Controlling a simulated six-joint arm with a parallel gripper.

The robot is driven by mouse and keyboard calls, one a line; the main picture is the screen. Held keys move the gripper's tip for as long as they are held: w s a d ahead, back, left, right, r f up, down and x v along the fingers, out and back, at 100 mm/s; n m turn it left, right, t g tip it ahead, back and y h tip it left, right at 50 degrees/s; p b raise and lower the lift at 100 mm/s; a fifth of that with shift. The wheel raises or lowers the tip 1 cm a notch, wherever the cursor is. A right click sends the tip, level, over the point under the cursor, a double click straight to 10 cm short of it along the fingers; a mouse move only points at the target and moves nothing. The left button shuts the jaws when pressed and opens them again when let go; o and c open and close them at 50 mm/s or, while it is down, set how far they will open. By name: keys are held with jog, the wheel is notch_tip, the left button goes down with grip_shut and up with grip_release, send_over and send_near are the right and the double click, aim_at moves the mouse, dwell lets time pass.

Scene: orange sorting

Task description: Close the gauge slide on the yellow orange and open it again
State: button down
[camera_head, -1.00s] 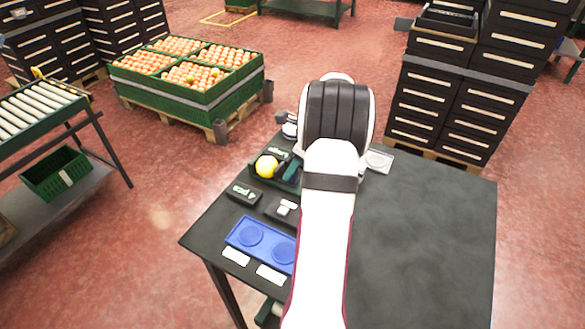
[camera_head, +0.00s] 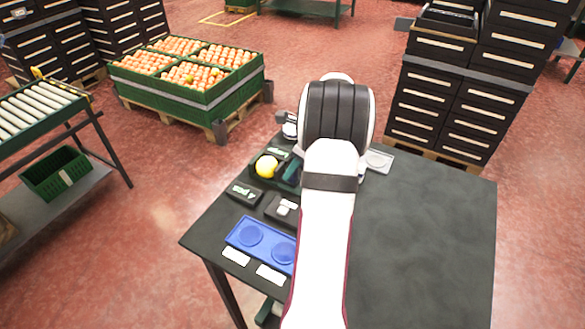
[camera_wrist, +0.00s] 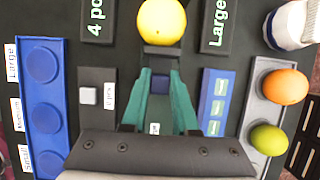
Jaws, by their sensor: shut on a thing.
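The yellow orange (camera_wrist: 162,22) sits at the top of the wrist view, just beyond the fingertips, and also shows in the head view (camera_head: 266,167) left of my arm. The dark slide block (camera_wrist: 162,52) of the gauge lies directly against or very near the orange's near side; I cannot tell if they touch. My gripper (camera_wrist: 161,72) has its two teal fingers shut on the slide block. The fingers narrow towards it. In the head view my arm hides most of the gripper and part of the gauge.
A blue tray (camera_wrist: 60,88) with round wells stands at left, and a grey tray (camera_wrist: 258,90) holds an orange fruit (camera_wrist: 285,86) and a green one (camera_wrist: 267,139) at right. The table's right side is clear.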

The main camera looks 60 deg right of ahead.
jog(key=shift+s, duration=2.65)
jog(key=c, duration=0.7)
grip_release()
jog(key=v, duration=1.6)
jog(key=shift+f, duration=0.1)
